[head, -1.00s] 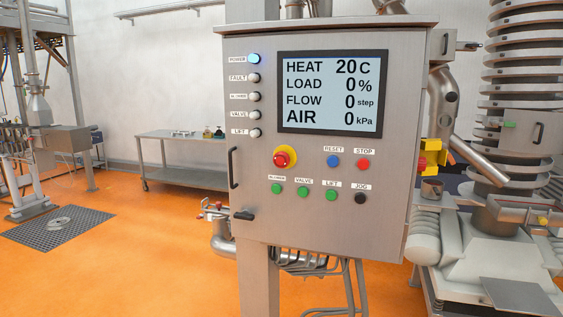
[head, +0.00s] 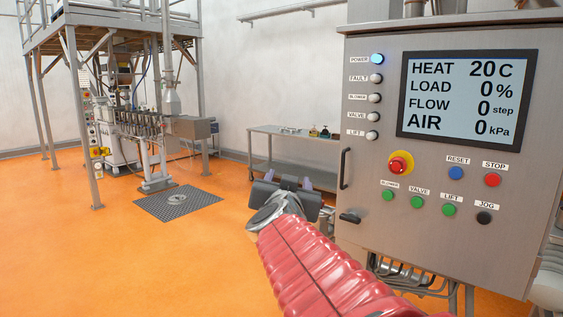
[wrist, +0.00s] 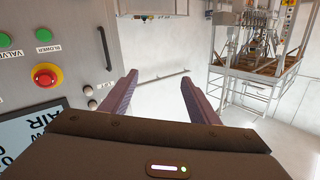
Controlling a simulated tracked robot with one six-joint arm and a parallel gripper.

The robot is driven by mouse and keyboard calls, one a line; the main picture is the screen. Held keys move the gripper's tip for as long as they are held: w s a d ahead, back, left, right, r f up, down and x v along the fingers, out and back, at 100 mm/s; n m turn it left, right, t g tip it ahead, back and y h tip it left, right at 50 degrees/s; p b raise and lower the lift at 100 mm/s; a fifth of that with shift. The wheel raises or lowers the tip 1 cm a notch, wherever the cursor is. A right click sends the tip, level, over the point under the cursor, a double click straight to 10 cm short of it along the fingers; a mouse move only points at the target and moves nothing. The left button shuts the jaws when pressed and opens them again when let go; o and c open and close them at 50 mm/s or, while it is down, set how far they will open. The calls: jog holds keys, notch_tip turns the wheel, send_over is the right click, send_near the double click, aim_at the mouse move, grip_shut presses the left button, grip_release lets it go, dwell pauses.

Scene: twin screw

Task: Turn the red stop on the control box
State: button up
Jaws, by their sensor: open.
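The red stop is a round red mushroom knob (head: 398,165) on a yellow ring, on the front of the grey control box (head: 330,130), below the display. It also shows at the left of the wrist view as the red knob (wrist: 46,76), with the box front around it. A second, flat red button labelled STOP (head: 492,180) sits to its right. My gripper (head: 291,182) is left of the box in the head view, apart from the knob. In the wrist view its two fingers (wrist: 159,100) are spread with nothing between them.
A black door handle (head: 344,168) and a black latch (head: 350,217) stick out at the box's left edge. A metal bench (head: 262,168) stands behind my gripper by the wall. Orange floor (head: 110,245) is open to the left.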

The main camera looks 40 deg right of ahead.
jog(key=s+d+r+m+g+h, duration=0.1)
jog(key=s+d+m+g+h, duration=0.35)
jog(key=s+d, duration=0.35)
jog(key=m+g, duration=0.3)
jog(key=g, duration=0.2)
send_near(396, 167)
jog(key=a, duration=0.3)
jog(key=shift+s+f+h, duration=0.25)
jog(key=shift+d, duration=0.1)
jog(key=d, duration=0.4)
jog(key=w+d, duration=0.1)
jog(key=d, duration=0.4)
jog(key=w+d, duration=0.1)
jog(key=d, duration=0.3)
jog(key=shift+d, duration=0.3)
jog(key=c, duration=1)
jog(key=shift+c, duration=0.2)
